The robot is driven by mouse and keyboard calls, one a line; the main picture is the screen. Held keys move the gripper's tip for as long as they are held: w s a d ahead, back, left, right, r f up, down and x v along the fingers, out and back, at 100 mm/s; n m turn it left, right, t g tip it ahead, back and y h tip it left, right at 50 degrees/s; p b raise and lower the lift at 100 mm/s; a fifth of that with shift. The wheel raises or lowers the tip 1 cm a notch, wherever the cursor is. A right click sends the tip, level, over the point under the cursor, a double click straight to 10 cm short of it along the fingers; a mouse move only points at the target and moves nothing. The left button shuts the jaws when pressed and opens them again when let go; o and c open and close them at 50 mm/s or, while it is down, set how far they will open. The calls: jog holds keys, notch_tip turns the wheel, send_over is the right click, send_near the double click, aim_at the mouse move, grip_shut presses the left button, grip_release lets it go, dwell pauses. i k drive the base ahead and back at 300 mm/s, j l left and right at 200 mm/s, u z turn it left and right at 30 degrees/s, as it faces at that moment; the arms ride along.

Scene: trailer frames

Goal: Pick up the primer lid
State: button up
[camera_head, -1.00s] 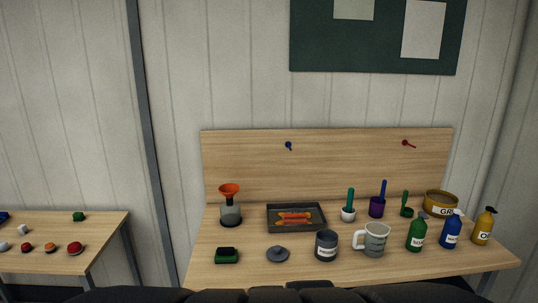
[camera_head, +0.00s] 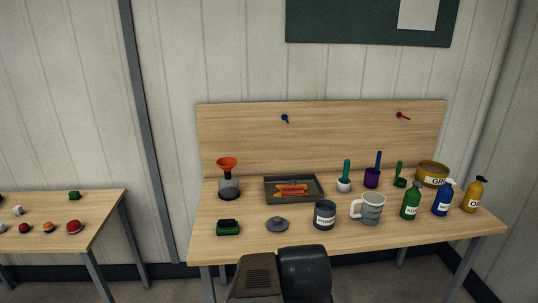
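A grey round lid with a small knob (camera_head: 277,224) lies flat near the front edge of the wooden workbench (camera_head: 250,247). A dark grey tin with a white label (camera_head: 325,215) stands upright just to its right; the two are apart. The label seems to read "primer", but it is small. Dark parts of my own body show at the bottom middle, in front of the bench. My gripper's fingers do not show in this view.
A green block-shaped item (camera_head: 228,228) sits left of the lid. Behind it are a flask with orange funnel (camera_head: 228,180) and a dark tray (camera_head: 293,198). A measuring jug (camera_head: 370,210) and bottles stand right. Another table (camera_head: 95,207) is left.

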aim_at(277, 223)
jog(key=i+u, duration=0.3)
jog(key=i, duration=0.3)
jog(key=i+l+u, duration=0.15)
jog(key=i+u, duration=0.15)
jog(key=i, duration=0.35)
